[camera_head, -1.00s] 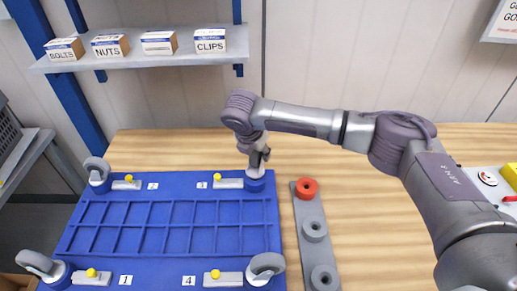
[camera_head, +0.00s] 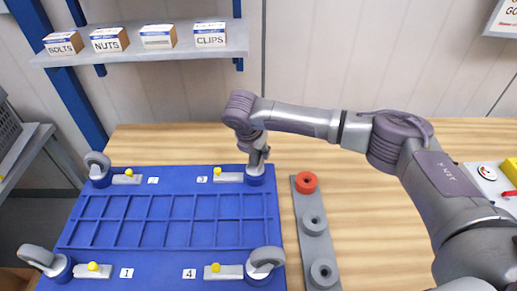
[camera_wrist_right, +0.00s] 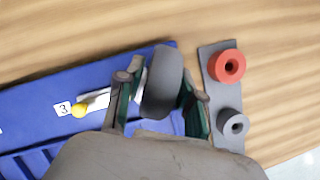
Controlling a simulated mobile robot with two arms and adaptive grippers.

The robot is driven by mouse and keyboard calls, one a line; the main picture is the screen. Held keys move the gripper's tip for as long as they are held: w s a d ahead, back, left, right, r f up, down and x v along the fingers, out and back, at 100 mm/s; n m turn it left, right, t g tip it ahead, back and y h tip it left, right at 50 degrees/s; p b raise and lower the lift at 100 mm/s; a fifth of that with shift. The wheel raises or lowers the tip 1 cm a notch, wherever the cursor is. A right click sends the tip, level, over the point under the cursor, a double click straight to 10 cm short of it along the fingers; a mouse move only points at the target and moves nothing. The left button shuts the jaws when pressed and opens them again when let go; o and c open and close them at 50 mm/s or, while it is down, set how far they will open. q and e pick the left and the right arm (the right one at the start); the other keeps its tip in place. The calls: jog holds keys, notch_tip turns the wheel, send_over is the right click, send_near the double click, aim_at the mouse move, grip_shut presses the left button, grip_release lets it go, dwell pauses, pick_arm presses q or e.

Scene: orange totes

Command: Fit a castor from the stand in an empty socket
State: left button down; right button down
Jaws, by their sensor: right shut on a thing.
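My right gripper (camera_head: 258,154) is over the far right corner of the blue base (camera_head: 180,238), at the socket beside label 3. It is shut on a grey castor; its wheel (camera_wrist_right: 162,82) shows between the fingers in the wrist view. The castor stands over or in the round blue socket (camera_head: 255,181); the fingers hide how deep its stem sits. The grey stand (camera_head: 297,205) lies right of the base, with one red holder (camera_head: 307,183) and two grey ones (camera_head: 313,224), all showing open holes. My left gripper is out of view.
Castors stand at the far left (camera_head: 97,163), near left (camera_head: 38,259) and near right (camera_head: 265,258) corners. Each corner has a grey latch with a yellow knob (camera_head: 217,171). A shelf (camera_head: 150,55) with labelled boxes is behind. The wooden table is clear behind the base.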

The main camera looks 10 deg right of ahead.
jog(key=shift+f, duration=0.15)
jog(key=c, duration=0.7)
grip_release()
jog(key=shift+o, duration=0.2)
jog(key=v, duration=1.2)
jog(key=shift+f, duration=0.1)
